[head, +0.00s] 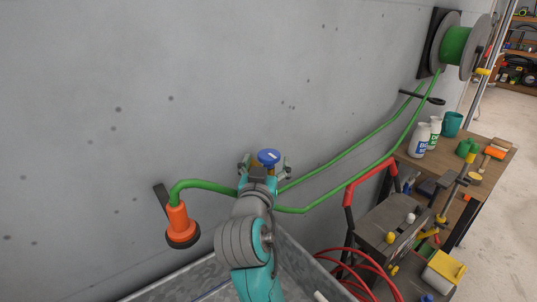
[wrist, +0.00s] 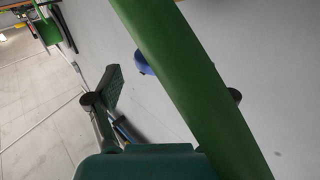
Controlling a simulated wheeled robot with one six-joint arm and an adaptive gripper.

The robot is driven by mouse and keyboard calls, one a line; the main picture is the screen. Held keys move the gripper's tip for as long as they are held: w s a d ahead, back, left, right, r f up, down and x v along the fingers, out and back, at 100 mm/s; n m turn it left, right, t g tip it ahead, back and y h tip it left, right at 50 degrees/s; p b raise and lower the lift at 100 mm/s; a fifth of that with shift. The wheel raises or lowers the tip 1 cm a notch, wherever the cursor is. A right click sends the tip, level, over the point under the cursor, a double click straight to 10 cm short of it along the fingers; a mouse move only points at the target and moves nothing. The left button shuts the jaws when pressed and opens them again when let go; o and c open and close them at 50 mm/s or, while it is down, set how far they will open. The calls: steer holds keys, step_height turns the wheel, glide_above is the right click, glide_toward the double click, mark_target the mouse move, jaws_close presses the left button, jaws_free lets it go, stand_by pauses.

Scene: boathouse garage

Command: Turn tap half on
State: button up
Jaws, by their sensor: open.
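The tap's blue round handle (head: 268,157) is on the grey wall in the middle of the head view, with a little brass-coloured body showing below it. My gripper (head: 265,168) is open, with one finger to the left of the tap and one to the right. Whether either finger touches the tap, I cannot tell. In the wrist view the blue handle (wrist: 144,63) shows only partly behind the green hose (wrist: 185,85). One open finger shows at the left of that view; most of the other side is hidden by the hose.
The green hose (head: 335,195) runs past my gripper from an orange nozzle (head: 178,219) to a wall reel (head: 457,45). A grey metal edge (head: 190,283) lies below. A wooden bench (head: 480,145) with bottles and a tool cart (head: 385,220) stand right. The wall left is clear.

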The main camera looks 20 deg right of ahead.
mark_target(267, 160)
steer(key=shift+x, duration=2.05)
steer(key=c, duration=1.2)
